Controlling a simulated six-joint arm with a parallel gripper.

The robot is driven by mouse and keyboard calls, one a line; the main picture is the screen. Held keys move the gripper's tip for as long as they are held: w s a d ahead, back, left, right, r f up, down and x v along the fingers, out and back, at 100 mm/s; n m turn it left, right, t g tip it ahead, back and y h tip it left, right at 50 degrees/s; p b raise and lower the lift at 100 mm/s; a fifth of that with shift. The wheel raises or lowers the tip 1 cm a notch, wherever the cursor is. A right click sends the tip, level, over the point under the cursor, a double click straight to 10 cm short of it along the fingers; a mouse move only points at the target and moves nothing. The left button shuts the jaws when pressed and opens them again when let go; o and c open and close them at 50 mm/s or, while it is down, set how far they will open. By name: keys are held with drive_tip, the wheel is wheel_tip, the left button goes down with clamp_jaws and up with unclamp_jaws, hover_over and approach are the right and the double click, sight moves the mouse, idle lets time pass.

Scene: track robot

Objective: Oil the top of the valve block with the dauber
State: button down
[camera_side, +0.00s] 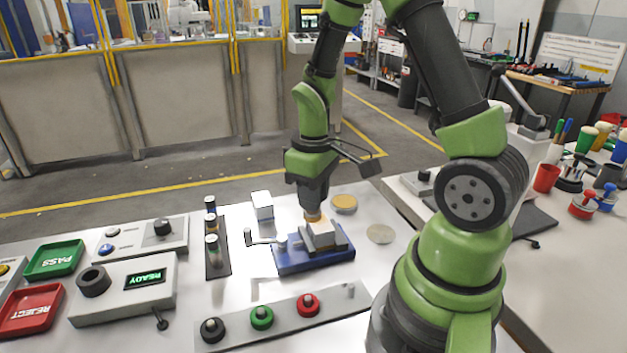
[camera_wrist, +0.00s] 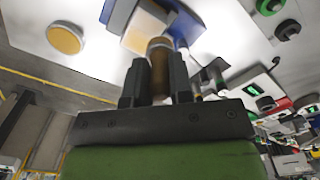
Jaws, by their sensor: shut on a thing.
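My gripper (camera_side: 313,203) points down over the vise, shut on the dauber (camera_side: 313,216), a short brown cylinder. In the wrist view the dauber (camera_wrist: 160,68) stands between the two fingers, its far end overlapping the valve block. The valve block (camera_side: 325,237) is a pale block held in a blue vise (camera_side: 312,260) with grey jaws. In the wrist view the block's top (camera_wrist: 143,30) looks tan. The dauber's tip is at the block's top, but I cannot tell whether they touch. A round dish with a yellow-orange face (camera_side: 344,203) sits just behind the vise.
A silver disc (camera_side: 380,234) lies right of the vise. A white box (camera_side: 262,206) stands behind it, and a dark rack with small cylinders (camera_side: 213,245) stands to its left. A grey strip with black, green and red knobs (camera_side: 262,318) lies in front.

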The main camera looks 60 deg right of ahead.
drive_tip(key=shift+f, duration=0.8)
drive_tip(key=shift+d+f, duration=0.1)
drive_tip(key=shift+f, duration=0.5)
drive_tip(key=shift+s+d+r, duration=0.3)
drive_tip(key=shift+s+r, duration=0.05)
drive_tip(key=shift+s+d+f, duration=0.25)
drive_tip(key=shift+s+d, duration=0.5)
drive_tip(key=shift+d, duration=0.05)
drive_tip(key=shift+w+a+r, duration=0.15)
drive_tip(key=shift+w+a, duration=1.05)
drive_tip(key=shift+s+r, duration=0.1)
drive_tip(key=shift+r, duration=3.75)
drive_tip(key=shift+f, duration=0.2)
